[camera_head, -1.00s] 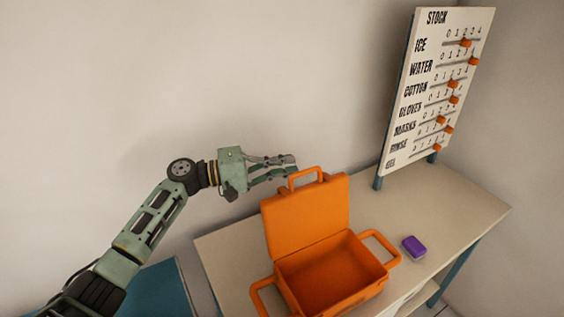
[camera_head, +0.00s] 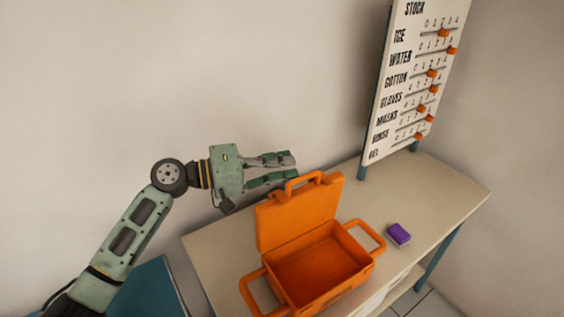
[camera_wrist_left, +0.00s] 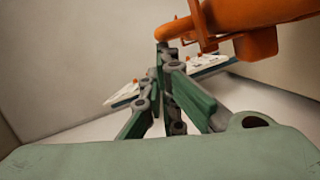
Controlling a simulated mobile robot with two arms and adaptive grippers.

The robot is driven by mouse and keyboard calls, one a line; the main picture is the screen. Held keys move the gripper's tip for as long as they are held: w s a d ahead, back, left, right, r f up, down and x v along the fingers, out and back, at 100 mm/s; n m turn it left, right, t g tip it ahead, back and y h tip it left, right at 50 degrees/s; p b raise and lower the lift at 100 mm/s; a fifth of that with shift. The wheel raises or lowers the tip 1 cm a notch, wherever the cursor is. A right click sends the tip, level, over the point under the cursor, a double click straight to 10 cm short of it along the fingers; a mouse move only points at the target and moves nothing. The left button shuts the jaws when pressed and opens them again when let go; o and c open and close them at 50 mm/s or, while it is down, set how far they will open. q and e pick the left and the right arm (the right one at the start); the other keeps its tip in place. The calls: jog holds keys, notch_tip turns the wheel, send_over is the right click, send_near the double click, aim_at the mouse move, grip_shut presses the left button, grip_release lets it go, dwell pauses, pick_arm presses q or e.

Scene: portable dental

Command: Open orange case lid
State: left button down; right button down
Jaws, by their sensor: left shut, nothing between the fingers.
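The orange case (camera_head: 318,268) stands on the table with its lid (camera_head: 300,212) raised upright, and its empty inside shows. The lid has a handle loop (camera_head: 304,180) on its top edge. My left gripper (camera_head: 292,167) is shut and empty, just behind and left of the lid handle. In the left wrist view the fingers (camera_wrist_left: 165,60) are together close to the orange handle (camera_wrist_left: 255,20); I cannot tell whether they touch it. My right gripper is not in view.
A purple block (camera_head: 398,234) lies on the table (camera_head: 440,195) right of the case. A white stock board (camera_head: 408,90) with orange sliders stands at the table's back right. A plain wall is behind. The table's right side is mostly clear.

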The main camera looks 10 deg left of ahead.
pick_arm(q)
jog(key=shift+a, duration=0.1)
jog(key=v, duration=1.1)
jog(key=shift+s+a, duration=0.2)
jog(key=shift+a, duration=0.15)
